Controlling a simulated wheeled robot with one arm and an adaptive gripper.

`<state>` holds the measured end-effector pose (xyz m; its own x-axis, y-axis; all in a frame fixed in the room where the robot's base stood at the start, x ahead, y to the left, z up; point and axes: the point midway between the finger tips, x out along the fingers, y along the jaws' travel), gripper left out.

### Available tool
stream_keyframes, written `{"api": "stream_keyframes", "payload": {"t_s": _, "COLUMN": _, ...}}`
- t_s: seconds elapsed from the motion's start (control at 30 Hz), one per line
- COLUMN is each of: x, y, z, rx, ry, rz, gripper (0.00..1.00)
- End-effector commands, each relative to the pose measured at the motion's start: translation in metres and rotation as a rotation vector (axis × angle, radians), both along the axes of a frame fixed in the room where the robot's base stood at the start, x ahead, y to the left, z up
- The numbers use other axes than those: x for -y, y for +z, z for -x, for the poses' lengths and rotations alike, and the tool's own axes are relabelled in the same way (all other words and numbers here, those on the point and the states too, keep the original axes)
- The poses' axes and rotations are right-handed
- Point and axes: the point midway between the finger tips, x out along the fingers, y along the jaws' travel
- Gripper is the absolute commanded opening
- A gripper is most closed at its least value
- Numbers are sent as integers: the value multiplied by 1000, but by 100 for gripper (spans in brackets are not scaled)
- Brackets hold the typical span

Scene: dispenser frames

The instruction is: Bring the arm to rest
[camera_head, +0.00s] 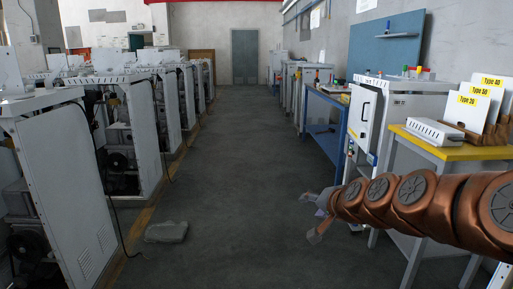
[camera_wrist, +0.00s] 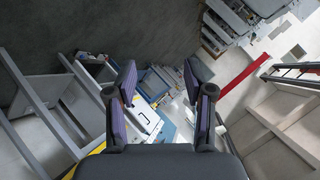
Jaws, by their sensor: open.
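My copper-coloured arm reaches in from the right edge of the head view, its jointed links running left above the aisle floor. My gripper (camera_head: 318,218) is at its left end, small and partly hidden by the arm, over the floor to the left of the yellow-topped table. In the wrist view my gripper (camera_wrist: 160,85) shows two dark fingers with purple pads, spread well apart. Nothing is between them; only the distant workshop shows through the gap, strongly tilted.
The yellow-topped table (camera_head: 455,150) at right holds a white device (camera_head: 435,132) and cards labelled Type 20, 50 and 40 (camera_head: 475,105). White cabinets line both sides. A grey slab (camera_head: 166,232) lies on the left floor. The middle aisle (camera_head: 235,140) is clear.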

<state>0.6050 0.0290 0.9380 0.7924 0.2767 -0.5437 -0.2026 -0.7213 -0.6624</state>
Motion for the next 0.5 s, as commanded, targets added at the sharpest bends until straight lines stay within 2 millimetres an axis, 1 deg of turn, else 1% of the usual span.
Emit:
{"api": "stream_keyframes", "payload": {"t_s": 0.03, "x": -13, "y": 18, "z": 23, "rx": -43, "ry": 62, "rz": 43, "gripper": 52}}
{"api": "stream_keyframes", "payload": {"t_s": 0.07, "x": -19, "y": 20, "z": 37, "rx": -70, "ry": 95, "rz": 69, "gripper": 52}}
{"api": "stream_keyframes", "payload": {"t_s": 0.1, "x": -27, "y": 20, "z": 56, "rx": -114, "ry": 143, "rz": 102, "gripper": 52}}
{"api": "stream_keyframes", "payload": {"t_s": 0.17, "x": -34, "y": 21, "z": 86, "rx": -179, "ry": 207, "rz": 154, "gripper": 52}}
{"api": "stream_keyframes", "payload": {"t_s": 0.23, "x": -39, "y": 21, "z": 123, "rx": -259, "ry": 278, "rz": 212, "gripper": 52}}
{"api": "stream_keyframes", "payload": {"t_s": 0.27, "x": -40, "y": 21, "z": 138, "rx": -292, "ry": 304, "rz": 238, "gripper": 52}}
{"api": "stream_keyframes", "payload": {"t_s": 0.3, "x": -39, "y": 22, "z": 159, "rx": -341, "ry": 339, "rz": 272, "gripper": 52}}
{"api": "stream_keyframes", "payload": {"t_s": 0.37, "x": -36, "y": 25, "z": 192, "rx": -412, "ry": 386, "rz": 320, "gripper": 52}}
{"api": "stream_keyframes", "payload": {"t_s": 0.4, "x": -32, "y": 26, "z": 213, "rx": -463, "ry": 414, "rz": 352, "gripper": 52}}
{"api": "stream_keyframes", "payload": {"t_s": 0.47, "x": -25, "y": 29, "z": 247, "rx": -543, "ry": 454, "rz": 395, "gripper": 52}}
{"api": "stream_keyframes", "payload": {"t_s": 0.5, "x": -19, "y": 32, "z": 270, "rx": -597, "ry": 476, "rz": 423, "gripper": 52}}
